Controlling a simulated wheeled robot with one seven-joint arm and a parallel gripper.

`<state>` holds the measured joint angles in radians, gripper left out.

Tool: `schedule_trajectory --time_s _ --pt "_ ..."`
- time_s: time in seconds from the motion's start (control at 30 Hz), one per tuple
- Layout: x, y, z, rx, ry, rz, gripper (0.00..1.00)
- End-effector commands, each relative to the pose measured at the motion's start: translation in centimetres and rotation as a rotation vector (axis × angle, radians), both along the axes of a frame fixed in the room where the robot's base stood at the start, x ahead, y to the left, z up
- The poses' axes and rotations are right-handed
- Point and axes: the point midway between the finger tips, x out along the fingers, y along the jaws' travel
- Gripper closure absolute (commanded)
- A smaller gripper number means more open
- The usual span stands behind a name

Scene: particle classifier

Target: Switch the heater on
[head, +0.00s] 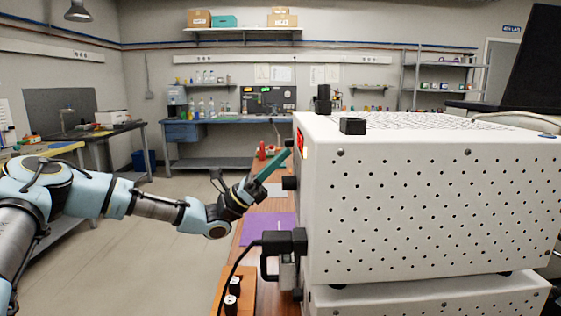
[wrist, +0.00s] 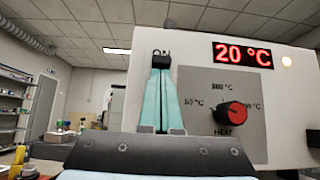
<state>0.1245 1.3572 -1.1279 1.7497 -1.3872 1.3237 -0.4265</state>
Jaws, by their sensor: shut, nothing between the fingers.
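The heater (head: 430,210) is a white perforated box at the right in the head view.
A black plug block with a cable (head: 284,242) juts from the lower front of the apparatus, below my gripper. A purple mat (head: 268,229) lies on the wooden bench. A small black block (head: 353,126) sits on the heater's top. The floor at left is open.

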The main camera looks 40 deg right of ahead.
Motion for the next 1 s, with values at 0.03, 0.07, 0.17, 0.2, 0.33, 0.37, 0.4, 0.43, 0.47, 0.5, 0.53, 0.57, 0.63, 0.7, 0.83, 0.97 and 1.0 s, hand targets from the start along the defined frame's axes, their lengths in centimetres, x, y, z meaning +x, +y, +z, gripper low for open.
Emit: schedule_trajectory --time_s 0.03,0.07,0.17,0.2,0.33,0.37,0.4,0.43,0.47,0.5,0.53,0.57,0.63,0.7,0.83,0.97,1.0 --pt "0.0 0.0 0.6 0.0 0.001 0.001 1.0" --pt "0.0 0.0 0.6 0.001 0.0 0.001 1.0" --pt "0.0 0.0 0.5 0.0 0.001 0.001 1.0" --pt "0.0 0.0 0.5 0.0 0.001 0.001 1.0" --pt "0.0 0.0 0.6 -0.001 0.001 0.001 1.0" --pt "0.0 0.0 0.5 0.0 0.001 0.001 1.0" --pt "0.0 0.0 0.4 -0.001 0.002 0.001 1.0" --pt "0.0 -0.1 0.3 -0.001 0.002 0.001 1.0" --pt "0.0 -0.1 0.0 -0.001 0.002 0.001 1.0" --pt "0.0 -0.2 -0.4 -0.001 0.002 0.0 1.0" --pt "-0.1 -0.2 -0.8 0.001 0.002 -0.001 1.0" --pt "-0.2 -0.3 -1.3 0.001 0.003 -0.001 1.0" --pt "-0.3 -0.4 -2.8 0.002 0.003 -0.002 1.0" --pt "-0.5 -0.6 -4.4 0.003 0.004 -0.002 1.0" --pt "1.1 1.2 -6.4 0.003 0.0 0.002 1.0" --pt "2.3 2.8 -8.3 0.003 0.001 0.0 1.0" --pt "2.6 3.2 -8.8 0.003 0.001 0.0 1.0"
